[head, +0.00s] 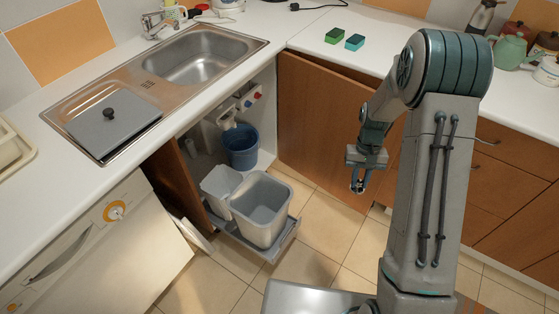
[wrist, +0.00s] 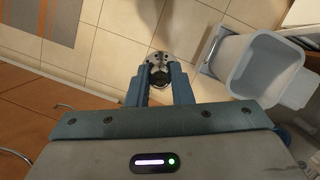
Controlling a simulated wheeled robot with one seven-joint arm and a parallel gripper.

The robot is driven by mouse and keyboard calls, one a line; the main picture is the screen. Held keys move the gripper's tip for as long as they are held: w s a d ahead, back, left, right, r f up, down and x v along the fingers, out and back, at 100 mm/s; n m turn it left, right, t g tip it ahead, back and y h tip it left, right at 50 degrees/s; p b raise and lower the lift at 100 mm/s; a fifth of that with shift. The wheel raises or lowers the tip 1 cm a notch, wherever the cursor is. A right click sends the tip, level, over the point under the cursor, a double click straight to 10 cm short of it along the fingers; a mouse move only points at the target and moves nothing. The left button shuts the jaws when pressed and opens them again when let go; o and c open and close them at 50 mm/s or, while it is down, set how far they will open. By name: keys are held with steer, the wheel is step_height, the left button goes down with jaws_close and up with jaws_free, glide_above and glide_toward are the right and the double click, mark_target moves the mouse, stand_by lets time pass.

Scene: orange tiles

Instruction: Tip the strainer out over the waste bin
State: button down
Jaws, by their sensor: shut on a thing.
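My gripper (head: 358,181) hangs in the gap to the right of the pulled-out waste bin (head: 263,204), in front of a wooden cabinet door. In the wrist view my gripper's two blue fingers (wrist: 159,77) are shut on the strainer (wrist: 158,56), a small round metal piece with holes. The strainer is tiny in the head view; what it holds cannot be made out. The bin is a grey open-topped tub; it also shows at the right of the wrist view (wrist: 236,88). The strainer is beside the bin, over floor tiles.
A smaller grey tub (head: 219,188) sits left of the bin on the pull-out rack. A blue bucket (head: 241,146) stands behind, under the sink (head: 196,62). An open cabinet door (head: 318,125) is behind my gripper. The tiled floor (head: 312,236) is clear right of the bin.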

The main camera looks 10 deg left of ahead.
steer(key=w+a+f+n+t+y+p, duration=0.1)
steer(key=w+a+f+n+t+p, duration=0.1)
steer(key=a+n, duration=0.4)
steer(key=w+a+f+n+t+p, duration=0.2)
steer(key=a+f+n, duration=0.3)
steer(key=a, duration=1)
steer(key=w+a+f+n+t+y+p, duration=0.1)
steer(key=a+f+n, duration=0.3)
steer(key=a+n, duration=0.4)
steer(key=w+a+t, duration=0.1)
steer(key=a, duration=0.1)
steer(key=shift+a+f+y+p, duration=0.15)
steer(key=shift+a+y+p, duration=0.15)
steer(key=shift+a+p, duration=0.1)
steer(key=d+t+y+b, duration=0.1)
steer(key=b, duration=0.8)
steer(key=shift+s+y, duration=0.1)
steer(key=shift+y, duration=0.3)
steer(key=b, duration=0.3)
steer(key=y+b, duration=0.1)
steer(key=b, duration=0.2)
steer(key=shift+d+f+t, duration=0.1)
steer(key=shift+f+t, duration=0.15)
steer(key=shift+t, duration=0.05)
